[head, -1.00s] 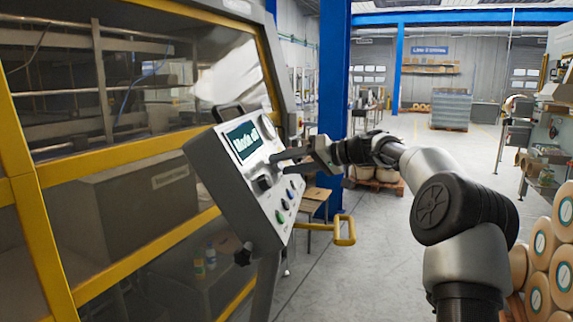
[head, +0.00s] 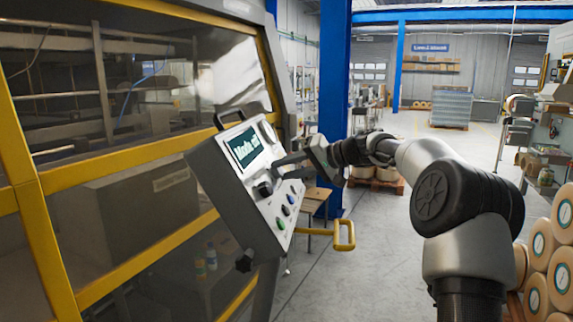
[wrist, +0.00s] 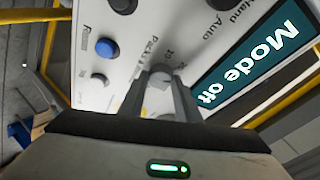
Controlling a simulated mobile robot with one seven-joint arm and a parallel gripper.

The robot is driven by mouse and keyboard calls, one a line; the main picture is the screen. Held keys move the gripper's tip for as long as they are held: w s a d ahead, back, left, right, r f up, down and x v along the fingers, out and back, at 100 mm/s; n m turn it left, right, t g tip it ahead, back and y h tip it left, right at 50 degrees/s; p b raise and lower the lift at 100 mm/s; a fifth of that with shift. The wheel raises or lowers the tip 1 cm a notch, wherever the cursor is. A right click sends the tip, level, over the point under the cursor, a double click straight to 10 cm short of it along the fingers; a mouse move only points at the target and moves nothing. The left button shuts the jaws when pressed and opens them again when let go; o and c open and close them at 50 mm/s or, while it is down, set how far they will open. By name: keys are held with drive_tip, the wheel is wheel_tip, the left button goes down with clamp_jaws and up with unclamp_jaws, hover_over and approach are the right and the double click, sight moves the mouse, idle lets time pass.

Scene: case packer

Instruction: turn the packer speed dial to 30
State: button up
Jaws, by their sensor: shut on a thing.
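My gripper (head: 277,168) is shut on the dial, reaching the panel from the right. It also shows in the wrist view (wrist: 159,82). In the head view the fingers hide the dial.
The tilted control panel (head: 215,172) has a screen (head: 245,147) reading "Mode off". A black selector (head: 265,189) and several push buttons, one blue (wrist: 106,47), sit close to my fingers. A yellow handle (head: 345,235) juts out below. Stacked rolls (head: 540,258) stand at the right.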

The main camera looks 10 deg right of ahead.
drive_tip(key=m+p, duration=0.2)
drive_tip(key=r+m+h+p, duration=0.1)
drive_tip(key=m+p, duration=0.1)
drive_tip(key=p, duration=0.1)
drive_tip(key=shift+a, duration=0.1)
drive_tip(key=shift+f+m+g+h+p, duration=0.2)
drive_tip(key=shift+m+g+h+p, duration=0.2)
drive_tip(key=shift+m+p, duration=0.6)
drive_tip(key=shift+f, duration=0.1)
drive_tip(key=o, duration=1.1)
drive_tip(key=shift+c, duration=0.2)
drive_tip(key=b+v, duration=0.1)
drive_tip(key=v, duration=1.6)
drive_tip(key=shift+s, duration=0.15)
